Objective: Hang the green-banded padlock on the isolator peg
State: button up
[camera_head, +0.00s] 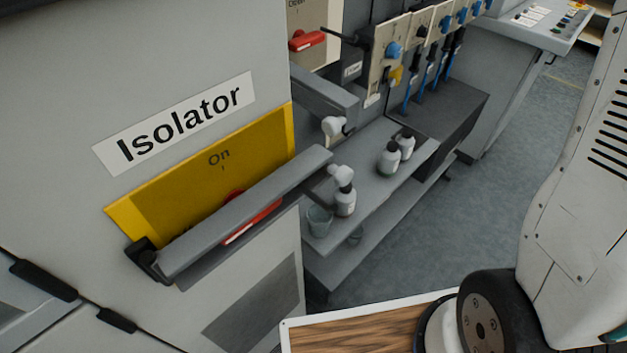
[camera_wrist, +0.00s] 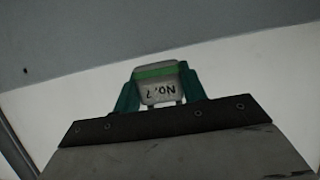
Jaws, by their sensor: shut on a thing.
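In the wrist view, my gripper (camera_wrist: 159,80) has its two teal fingers closed on the sides of a padlock (camera_wrist: 162,93). I cannot clearly make out the peg. My gripper and the padlock are outside the head view.
A white "Isolator" label (camera_head: 180,122) is above the yellow plate. Right of the cabinet, a grey shelf (camera_head: 365,188) holds bottles (camera_head: 346,202) and a cup (camera_head: 319,221). A wood-topped surface (camera_head: 365,328) is at the bottom. Grey floor (camera_head: 440,240) is open at the right.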

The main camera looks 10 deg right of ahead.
jog(key=shift+f, duration=0.1)
dwell(0.3)
notch_tip(320, 180, down, 18)
jog(key=v, duration=0.2)
jog(key=shift+s+d+r, duration=0.15)
jog(key=shift+s+r, duration=0.05)
jog(key=shift+r, duration=0.05)
jog(key=shift+c, duration=0.4)
jog(key=shift+s+d+r, duration=0.15)
jog(key=shift+s+d, duration=0.1)
jog(key=shift+s, duration=0.15)
